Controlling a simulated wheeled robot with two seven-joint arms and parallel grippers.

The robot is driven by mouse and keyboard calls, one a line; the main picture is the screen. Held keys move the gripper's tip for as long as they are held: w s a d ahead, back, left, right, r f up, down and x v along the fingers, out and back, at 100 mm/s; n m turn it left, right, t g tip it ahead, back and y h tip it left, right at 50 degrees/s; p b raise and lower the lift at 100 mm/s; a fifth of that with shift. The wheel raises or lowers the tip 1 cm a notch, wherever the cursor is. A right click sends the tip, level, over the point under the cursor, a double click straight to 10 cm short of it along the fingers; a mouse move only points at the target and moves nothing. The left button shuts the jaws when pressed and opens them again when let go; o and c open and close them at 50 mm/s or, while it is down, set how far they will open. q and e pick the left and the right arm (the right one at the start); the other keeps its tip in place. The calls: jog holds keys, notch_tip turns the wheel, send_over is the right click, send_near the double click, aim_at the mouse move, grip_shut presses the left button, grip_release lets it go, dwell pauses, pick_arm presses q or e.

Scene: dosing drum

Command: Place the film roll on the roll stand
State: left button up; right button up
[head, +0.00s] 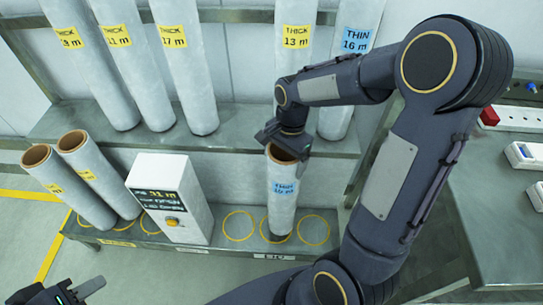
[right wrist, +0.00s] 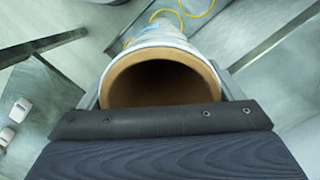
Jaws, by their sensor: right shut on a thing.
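The film roll (head: 283,192) is a pale grey tube with a brown core and a blue label reading THIN. It stands nearly upright at the low roll stand (head: 205,257), its lower end over one of the yellow rings; I cannot tell whether it touches. My right gripper (head: 287,143) is shut on the roll's upper end. In the right wrist view the roll's open end (right wrist: 165,60) sits at the jaws, and the tube runs away from the camera. My left gripper (head: 62,294) is at the lower left, cut by the frame edge and away from the roll.
Two rolls with yellow labels (head: 95,172) lean on the stand at the left. A white box with a display (head: 168,196) stands between them and the held roll. Empty yellow rings (head: 239,226) flank the held roll. Several rolls stand on the shelf (head: 240,141) behind. A grey bench (head: 500,210) is at right.

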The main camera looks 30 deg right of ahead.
jog(key=shift+d+f, duration=0.5)
jog(key=shift+f, duration=0.05)
jog(key=shift+d+f+b, duration=0.15)
jog(key=shift+f+b, duration=0.15)
jog(key=shift+f, duration=0.6)
jog(key=shift+d+f+b, duration=0.1)
jog(key=shift+f+b, duration=0.15)
jog(key=shift+f, duration=0.7)
jog(key=o, duration=1.8)
jog(key=shift+f, duration=0.1)
jog(key=shift+o, duration=0.2)
notch_tip(320, 180, up, 13)
jog(key=d+p, duration=0.1)
jog(key=p, duration=0.2)
jog(key=s+a+r+n+t+y, duration=0.1)
jog(key=s+a+r+n+t, duration=0.1)
jog(key=s+n, duration=0.4)
jog(key=s+a+r+n+t+y, duration=0.1)
jog(key=s+a+n+t, duration=0.3)
jog(key=s, duration=0.5)
jog(key=shift+s+a+r+n, duration=0.15)
jog(key=shift+a+r+n, duration=0.45)
jog(key=shift+a+n, duration=0.4)
